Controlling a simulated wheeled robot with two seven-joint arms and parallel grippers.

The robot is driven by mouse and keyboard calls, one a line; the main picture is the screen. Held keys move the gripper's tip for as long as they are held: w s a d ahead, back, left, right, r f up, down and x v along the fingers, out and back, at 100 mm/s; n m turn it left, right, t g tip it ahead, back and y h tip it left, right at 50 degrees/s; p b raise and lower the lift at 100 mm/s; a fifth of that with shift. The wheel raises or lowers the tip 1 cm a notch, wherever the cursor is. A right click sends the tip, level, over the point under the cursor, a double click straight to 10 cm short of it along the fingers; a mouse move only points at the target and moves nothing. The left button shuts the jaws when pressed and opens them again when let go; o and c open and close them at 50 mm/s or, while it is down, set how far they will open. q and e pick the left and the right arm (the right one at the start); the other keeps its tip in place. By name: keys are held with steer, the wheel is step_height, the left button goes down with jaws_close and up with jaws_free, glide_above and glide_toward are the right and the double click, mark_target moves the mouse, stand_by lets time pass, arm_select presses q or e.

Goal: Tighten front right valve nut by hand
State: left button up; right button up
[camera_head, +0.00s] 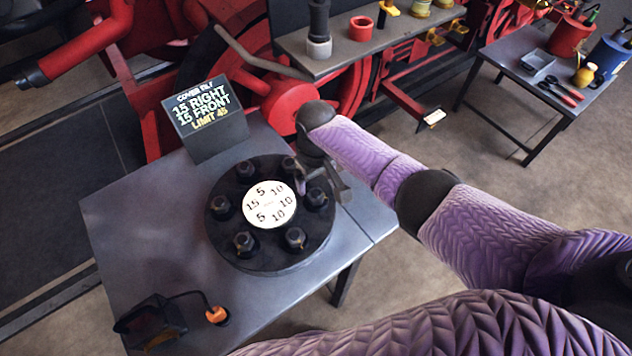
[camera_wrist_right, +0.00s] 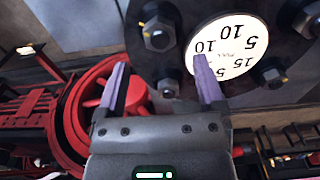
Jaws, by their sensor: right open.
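A round black valve cover (camera_head: 272,262) lies on the grey table, with several dark hex nuts around a white dial plate marked 5, 10 and 15. One nut (camera_head: 295,238) is at its near right, and another (camera_head: 317,197) is at its right edge. My right gripper (camera_head: 320,186) is above the cover's far right edge, its fingers apart. In the right wrist view, the open gripper (camera_wrist_right: 163,86) shows nothing gripped. A nut (camera_wrist_right: 166,88) appears between its fingers, farther off; I cannot tell the exact gap. My left gripper is not in view.
A black sign (camera_head: 205,120) reading "15 right, 15 front, limit 45" stands behind the cover. A black box with an orange-tipped cable (camera_head: 160,322) is at the table's near left. Red machinery and a grey shelf (camera_head: 370,48) stand behind. A tool table (camera_head: 530,85) is far right.

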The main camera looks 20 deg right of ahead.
mark_target(316, 192)
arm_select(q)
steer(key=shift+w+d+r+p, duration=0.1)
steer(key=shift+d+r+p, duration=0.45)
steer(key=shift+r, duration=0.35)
arm_select(e)
step_height(316, 192, up, 5)
steer(key=shift+f, duration=0.15)
